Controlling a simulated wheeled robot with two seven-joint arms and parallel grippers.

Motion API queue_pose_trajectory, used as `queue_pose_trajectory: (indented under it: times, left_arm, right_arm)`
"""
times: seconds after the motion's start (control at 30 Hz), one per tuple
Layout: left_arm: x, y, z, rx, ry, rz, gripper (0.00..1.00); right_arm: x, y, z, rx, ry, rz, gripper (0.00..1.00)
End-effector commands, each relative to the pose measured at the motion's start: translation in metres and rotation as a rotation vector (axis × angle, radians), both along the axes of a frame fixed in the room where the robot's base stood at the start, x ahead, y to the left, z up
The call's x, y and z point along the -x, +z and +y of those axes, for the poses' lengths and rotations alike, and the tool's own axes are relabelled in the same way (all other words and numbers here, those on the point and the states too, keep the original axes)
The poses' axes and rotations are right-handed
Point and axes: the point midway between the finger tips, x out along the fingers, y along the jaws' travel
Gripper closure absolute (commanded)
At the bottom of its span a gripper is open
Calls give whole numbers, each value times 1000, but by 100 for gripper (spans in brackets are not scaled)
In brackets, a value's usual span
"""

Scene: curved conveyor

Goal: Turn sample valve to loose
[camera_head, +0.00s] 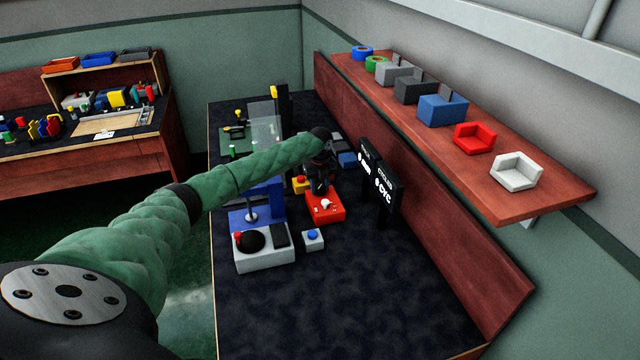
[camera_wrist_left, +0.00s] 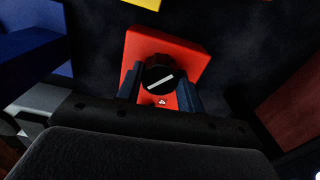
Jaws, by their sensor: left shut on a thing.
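The sample valve is a red box (camera_head: 330,214) on the dark bench in the head view, with a small white detail on its front. In the left wrist view the red box (camera_wrist_left: 185,48) carries a round black knob (camera_wrist_left: 160,72) with a white line slanting up to the right. A small pale mark shows on the box below the knob. My left gripper (camera_head: 320,184) is above the box, its arm reaching in from the left. In the left wrist view its dark fingers (camera_wrist_left: 158,86) are shut on the knob, one on each side. My right gripper is out of view.
A grey panel (camera_head: 265,262) with a black dome and a box with a blue button (camera_head: 313,237) stand in front. Black signs (camera_head: 381,180) stand to the right. A shelf (camera_head: 553,188) with coloured blocks runs along the wall. The near bench is clear.

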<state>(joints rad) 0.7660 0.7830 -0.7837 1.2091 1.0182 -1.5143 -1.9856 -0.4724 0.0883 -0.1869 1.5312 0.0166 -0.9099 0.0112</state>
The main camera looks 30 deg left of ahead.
Motion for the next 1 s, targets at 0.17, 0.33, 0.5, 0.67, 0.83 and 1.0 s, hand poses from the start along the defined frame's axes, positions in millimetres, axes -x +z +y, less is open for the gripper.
queue_pose_trajectory:
  times: [0.17, 0.33, 0.5, 0.67, 0.83, 1.0]
  left_arm:
    - [0, 3, 0, 1, 167, -2, 86]
    - [-1, 4, 0, 1, 328, -3, 86]
    - [-1, 4, 1, 0, 490, -2, 86]
    - [-1, 5, 1, 0, 642, -3, 86]
    - [0, 4, 1, 0, 804, -3, 86]
    - [-1, 5, 0, 1, 966, -2, 86]
  right_arm:
    - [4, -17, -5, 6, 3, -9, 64]
    - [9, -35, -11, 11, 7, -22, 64]
    - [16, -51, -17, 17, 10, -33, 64]
    - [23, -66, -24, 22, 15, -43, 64]
    - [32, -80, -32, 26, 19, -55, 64]
    - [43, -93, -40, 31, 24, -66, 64]
